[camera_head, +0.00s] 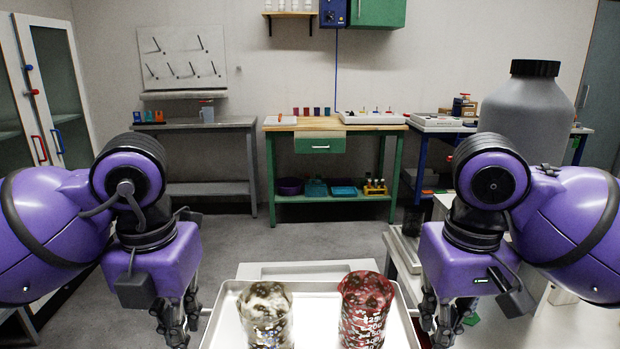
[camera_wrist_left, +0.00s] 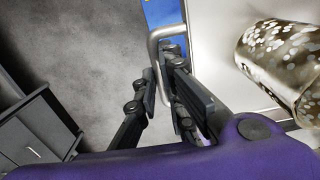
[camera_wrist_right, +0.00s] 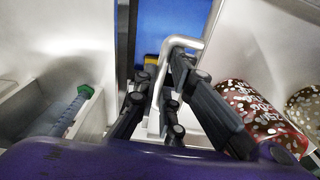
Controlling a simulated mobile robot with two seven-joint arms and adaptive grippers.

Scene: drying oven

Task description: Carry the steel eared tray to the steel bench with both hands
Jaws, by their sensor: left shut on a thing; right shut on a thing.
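The steel eared tray (camera_head: 314,312) is level at the bottom centre of the head view, its near side cut off. It bears a clear speckled beaker (camera_head: 266,318) and a red speckled beaker (camera_head: 367,312), both upright. My left gripper (camera_head: 178,322) is shut on the tray's left ear, a bent bar in the left wrist view (camera_wrist_left: 154,45). My right gripper (camera_head: 440,322) is shut on the right ear, seen in the right wrist view (camera_wrist_right: 182,42). A grey metal bench (camera_head: 222,123), likely the steel bench, stands at the back left with a mug and small coloured blocks on it.
A green wood-topped workbench (camera_head: 325,124) stands at the back centre. A blue-framed bench (camera_head: 440,126) is right of it. A large grey bottle (camera_head: 527,112) stands at right, and a glass-door cabinet (camera_head: 57,85) at left. Open floor (camera_head: 300,238) lies ahead.

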